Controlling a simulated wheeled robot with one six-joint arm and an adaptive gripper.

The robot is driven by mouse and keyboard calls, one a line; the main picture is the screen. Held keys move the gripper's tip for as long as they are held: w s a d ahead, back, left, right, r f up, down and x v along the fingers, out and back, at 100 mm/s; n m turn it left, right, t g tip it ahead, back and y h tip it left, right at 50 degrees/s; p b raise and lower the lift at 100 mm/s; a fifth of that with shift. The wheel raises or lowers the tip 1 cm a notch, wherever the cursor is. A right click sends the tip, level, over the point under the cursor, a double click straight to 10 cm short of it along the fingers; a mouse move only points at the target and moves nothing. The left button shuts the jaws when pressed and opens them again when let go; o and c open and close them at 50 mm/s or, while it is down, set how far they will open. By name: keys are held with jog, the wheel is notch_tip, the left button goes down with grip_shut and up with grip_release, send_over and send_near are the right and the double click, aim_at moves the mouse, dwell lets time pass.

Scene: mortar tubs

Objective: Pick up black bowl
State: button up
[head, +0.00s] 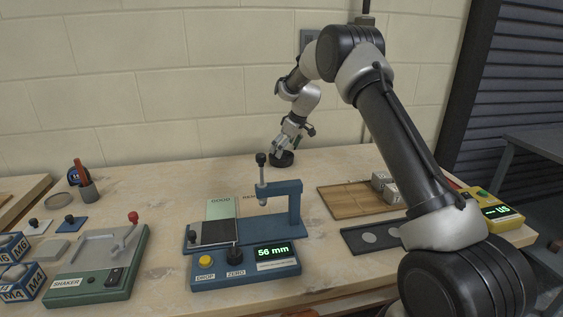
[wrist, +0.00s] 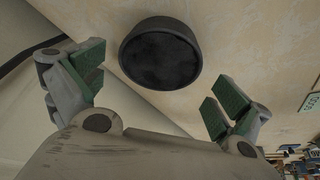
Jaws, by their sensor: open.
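The black bowl (head: 282,159) stands at the back of the wooden table, close to the wall, in the head view. In the wrist view the bowl (wrist: 160,52) shows as a dark round shape at the top middle, just beyond and between the fingertips. My gripper (head: 292,141) is just above and beside the bowl in the head view. In the wrist view my gripper (wrist: 158,90) is open, with green pads on both fingers and nothing between them. The fingers do not appear to touch the bowl. The gripper partly covers the bowl in the head view.
A blue gauge stand (head: 288,196) with a tall plunger stands in front of the bowl. A wooden board (head: 345,202) with metal blocks is at the right. The table around the bowl is clear.

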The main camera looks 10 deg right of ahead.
aim_at(281, 159)
jog(key=x, duration=0.4)
jog(key=shift+f, duration=0.15)
jog(key=c, duration=1)
